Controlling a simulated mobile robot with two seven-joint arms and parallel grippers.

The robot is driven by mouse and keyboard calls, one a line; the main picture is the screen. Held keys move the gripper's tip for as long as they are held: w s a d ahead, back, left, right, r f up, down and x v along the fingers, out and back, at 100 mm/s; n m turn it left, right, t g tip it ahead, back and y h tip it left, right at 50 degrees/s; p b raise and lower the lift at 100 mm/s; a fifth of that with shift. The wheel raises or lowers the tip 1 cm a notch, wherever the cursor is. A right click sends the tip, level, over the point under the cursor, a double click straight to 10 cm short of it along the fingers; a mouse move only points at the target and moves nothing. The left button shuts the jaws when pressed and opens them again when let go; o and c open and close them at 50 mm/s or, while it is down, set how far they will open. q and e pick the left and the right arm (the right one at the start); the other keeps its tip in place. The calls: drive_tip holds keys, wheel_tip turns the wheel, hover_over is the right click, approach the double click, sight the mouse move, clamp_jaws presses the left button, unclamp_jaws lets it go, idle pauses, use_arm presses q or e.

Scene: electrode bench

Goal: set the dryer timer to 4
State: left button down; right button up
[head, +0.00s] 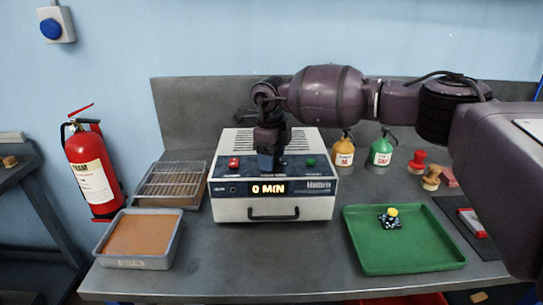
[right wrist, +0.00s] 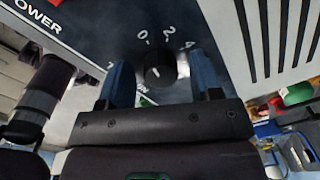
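The dryer (head: 275,208) is a white box with a dark front panel and a vented top, standing at the middle back of the bench. Its display (head: 268,189) reads "0 MIN". The black timer knob (right wrist: 155,70) shows in the right wrist view, with the marks 0, 2 and 4 beside it; its pointer is hard to read. My right gripper (right wrist: 162,82) is open, its two blue fingers on either side of the knob with gaps. In the head view the right gripper (head: 268,160) is over the dryer's panel and hides the knob. My left gripper is not in view.
A red switch (head: 234,162) and a green button (head: 311,162) flank the knob area. A wire rack (head: 172,182) and a grey tray (head: 138,262) stand left. A green tray (head: 430,255) and two bottles (head: 343,155) are right. The bench front is clear.

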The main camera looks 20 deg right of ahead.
drive_tip(key=c, duration=0.9)
drive_tip(key=shift+r+m+p, duration=0.25)
drive_tip(key=shift+m+p, duration=0.75)
drive_tip(key=shift+m, duration=0.3)
drive_tip(key=m+p, duration=0.1)
drive_tip(key=m, duration=0.1)
drive_tip(key=shift+m+p, duration=0.3)
drive_tip(key=m+p, duration=0.2)
drive_tip(key=m, duration=0.2)
drive_tip(key=shift+w+f+m, duration=0.1)
drive_tip(key=shift+m, duration=0.2)
drive_tip(key=m+p, duration=0.1)
drive_tip(key=m, duration=0.2)
drive_tip(key=shift+d, duration=0.1)
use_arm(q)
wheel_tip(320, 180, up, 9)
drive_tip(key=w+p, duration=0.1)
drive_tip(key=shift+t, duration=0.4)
use_arm(e)
drive_tip(key=shift+m, duration=1.5)
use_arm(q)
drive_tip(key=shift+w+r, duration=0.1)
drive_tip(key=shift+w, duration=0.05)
use_arm(e)
drive_tip(key=o, duration=0.9)
drive_tip(key=shift+f, duration=0.1)
